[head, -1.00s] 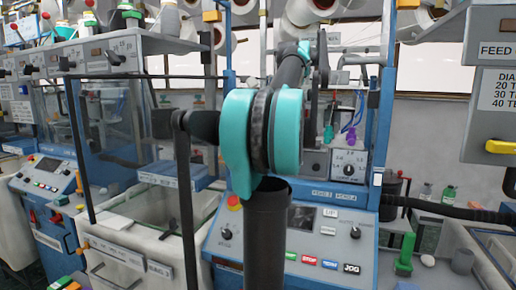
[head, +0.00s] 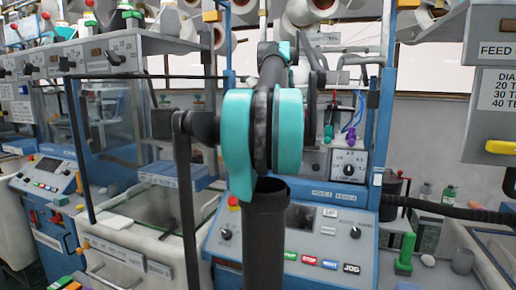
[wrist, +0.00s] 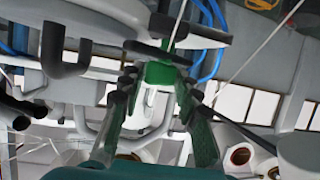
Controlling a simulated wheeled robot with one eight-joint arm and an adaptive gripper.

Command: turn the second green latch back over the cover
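In the wrist view my gripper (wrist: 158,88) points up toward machine parts, its two dark fingers apart. A bright green part (wrist: 158,73) with a white piece below it shows between the fingertips, with a gap visible on each side. It looks like a green latch, but I cannot tell whether it is the second one. The cover cannot be made out for certain. In the head view my own arm stands in front of the middle machine and hides the fingers.
The control panel (head: 320,245) of the middle machine lies behind my arm. A grey box with a yellow handle (head: 501,147) stands at right. A glass-sided machine (head: 125,130) is at left. In the wrist view, dark hooked tubes (wrist: 62,55) and blue hoses (wrist: 210,40) surround my gripper.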

